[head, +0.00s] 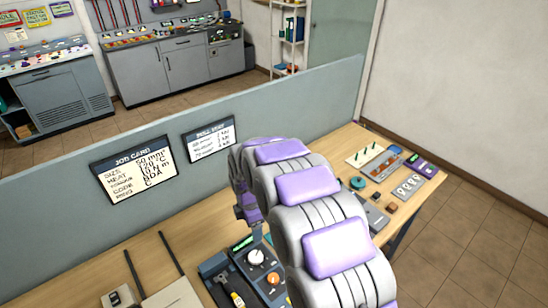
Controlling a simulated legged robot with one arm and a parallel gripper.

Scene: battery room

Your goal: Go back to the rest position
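My arm, grey with lilac pads, rises from the bottom right and arches over the wooden bench (205,212). Its end, my gripper (251,222), hangs behind the nearer arm links, small and partly hidden. It points down above the bench, close to the blue-grey partition. I cannot make out the fingers well enough to tell open from shut, and I see nothing clearly held. Below it stands a dark device with a white knob (256,257) and an orange knob (273,278). The gap between gripper and device is unclear.
The partition (300,110) runs behind the bench, bearing a job card (133,170) and a smaller card (209,139). A router-like box (175,296) with two antennas stands at front left. Small panels, including a pegged board (368,152), crowd the right end. Floor is clear at right.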

